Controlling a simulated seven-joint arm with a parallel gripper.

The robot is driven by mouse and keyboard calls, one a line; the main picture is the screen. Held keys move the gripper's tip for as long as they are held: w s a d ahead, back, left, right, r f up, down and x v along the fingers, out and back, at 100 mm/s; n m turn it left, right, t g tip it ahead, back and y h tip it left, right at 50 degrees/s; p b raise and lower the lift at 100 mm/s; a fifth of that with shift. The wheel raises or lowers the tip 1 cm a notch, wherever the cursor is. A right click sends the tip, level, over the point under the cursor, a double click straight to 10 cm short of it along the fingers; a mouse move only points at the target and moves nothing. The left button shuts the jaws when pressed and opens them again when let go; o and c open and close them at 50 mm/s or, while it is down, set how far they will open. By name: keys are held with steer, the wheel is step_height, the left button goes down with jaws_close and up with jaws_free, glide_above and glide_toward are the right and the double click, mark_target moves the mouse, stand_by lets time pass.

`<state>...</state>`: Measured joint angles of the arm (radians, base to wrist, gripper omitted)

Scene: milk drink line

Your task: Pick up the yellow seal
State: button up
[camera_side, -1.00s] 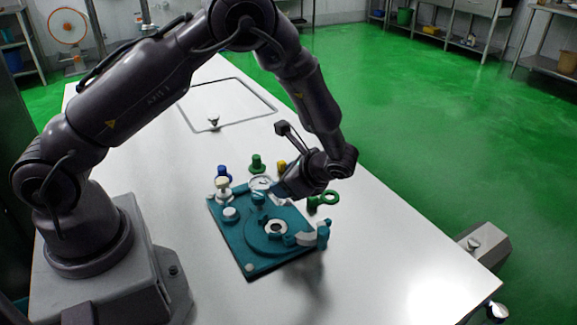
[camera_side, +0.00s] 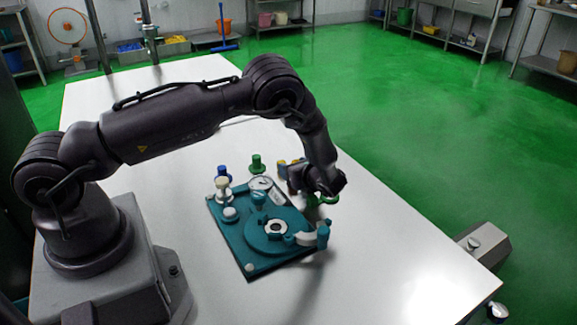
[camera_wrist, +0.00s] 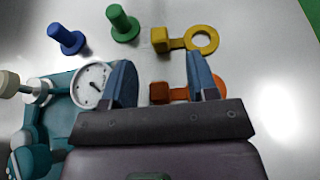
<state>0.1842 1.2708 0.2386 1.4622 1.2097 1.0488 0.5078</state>
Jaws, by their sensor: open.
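The yellow seal (camera_wrist: 203,50), a flat ring with a bar and a raised block at one end, lies on the white table. In the wrist view it is just beyond my fingertips, with the ring to the right and the block to the left. In the side view a bit of yellow (camera_side: 282,164) shows behind my gripper (camera_side: 296,178), which hides the rest. My gripper is open and empty in the wrist view (camera_wrist: 158,62). An orange seal (camera_wrist: 160,93) shows between its blue fingers, its ring partly hidden by the right finger.
A blue peg (camera_wrist: 67,38) and a green peg (camera_wrist: 122,24) stand left of the yellow seal. The teal fixture (camera_side: 238,240) with a white gauge (camera_wrist: 93,86) is close on the left. The table's right side is clear.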

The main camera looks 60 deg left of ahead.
steer(key=shift+x, duration=2.7)
steer(key=shift+s+f, duration=0.1)
steer(key=shift+c, duration=0.4)
steer(key=shift+s+f, duration=0.1)
jaws_close()
